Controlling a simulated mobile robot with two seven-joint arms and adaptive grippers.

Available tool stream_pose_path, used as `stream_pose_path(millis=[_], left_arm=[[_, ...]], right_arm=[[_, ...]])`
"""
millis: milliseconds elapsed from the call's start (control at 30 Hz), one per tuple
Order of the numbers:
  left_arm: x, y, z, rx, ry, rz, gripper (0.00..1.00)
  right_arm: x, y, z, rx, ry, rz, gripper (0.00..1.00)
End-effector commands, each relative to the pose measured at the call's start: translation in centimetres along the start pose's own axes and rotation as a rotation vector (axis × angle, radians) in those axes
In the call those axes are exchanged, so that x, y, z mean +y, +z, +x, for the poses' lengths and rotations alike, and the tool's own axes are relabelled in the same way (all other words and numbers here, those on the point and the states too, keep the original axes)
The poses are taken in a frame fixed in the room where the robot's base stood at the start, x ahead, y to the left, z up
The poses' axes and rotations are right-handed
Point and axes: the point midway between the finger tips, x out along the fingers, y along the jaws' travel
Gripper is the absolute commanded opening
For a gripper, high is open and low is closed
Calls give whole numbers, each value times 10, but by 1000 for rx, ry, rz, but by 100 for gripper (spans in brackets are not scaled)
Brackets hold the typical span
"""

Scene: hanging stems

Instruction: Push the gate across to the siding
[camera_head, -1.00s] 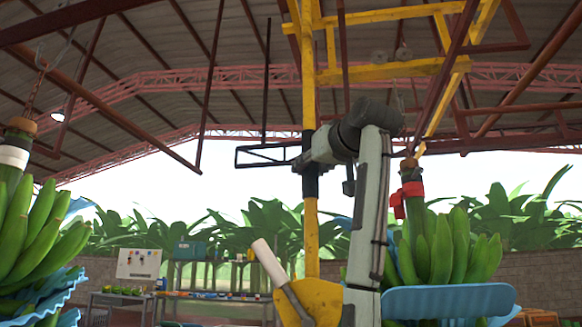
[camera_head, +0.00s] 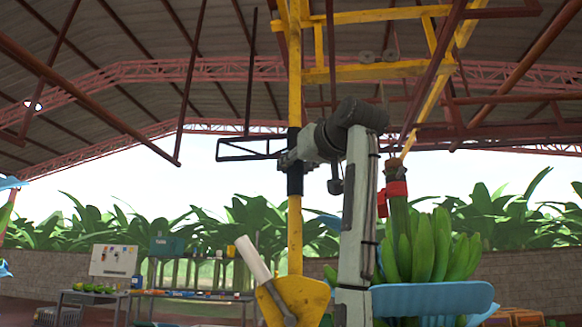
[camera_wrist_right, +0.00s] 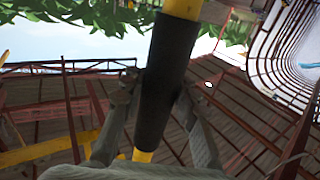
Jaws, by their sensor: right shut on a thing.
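The gate shows as a yellow frame with a long upright post (camera_head: 295,235) and overhead yellow beams (camera_head: 380,70). A black sleeve (camera_head: 295,182) wraps the post partway up. It also fills the middle of the right wrist view (camera_wrist_right: 167,75). My right gripper (camera_head: 291,160) is shut on this sleeve, with a finger on either side of it in the right wrist view. A yellow plate (camera_head: 297,300) with a pale rod (camera_head: 254,259) is at the post's foot. I cannot tell which overhead rail is the siding. My left gripper is not in view.
A green banana bunch (camera_head: 430,245) hangs on the right, with a red band (camera_head: 396,189) on its stem and a blue sheet (camera_head: 433,298) below. Dark red rails (camera_head: 95,95) cross overhead. A table (camera_head: 95,296) and whiteboard (camera_head: 113,260) stand farther back left.

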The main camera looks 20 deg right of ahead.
Motion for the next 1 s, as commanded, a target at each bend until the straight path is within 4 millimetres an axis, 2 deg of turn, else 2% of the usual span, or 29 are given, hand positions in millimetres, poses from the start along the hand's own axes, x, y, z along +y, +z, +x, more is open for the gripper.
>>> stream_pose_path(millis=[33, 367, 400, 600, 867, 1000], left_arm=[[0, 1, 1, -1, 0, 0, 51], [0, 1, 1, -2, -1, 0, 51], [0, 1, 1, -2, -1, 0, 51], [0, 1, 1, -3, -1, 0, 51], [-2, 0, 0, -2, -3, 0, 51], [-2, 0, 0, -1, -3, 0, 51]], right_arm=[[8, 8, 2, -19, 13, 4, 0], [8, 7, 2, -19, 13, 4, 0], [8, 7, 2, -19, 13, 4, 26], [7, 5, 2, -15, 11, 3, 51], [3, 3, 0, -9, 6, 1, 51], [3, 2, -9, -7, 5, 1, 51]])
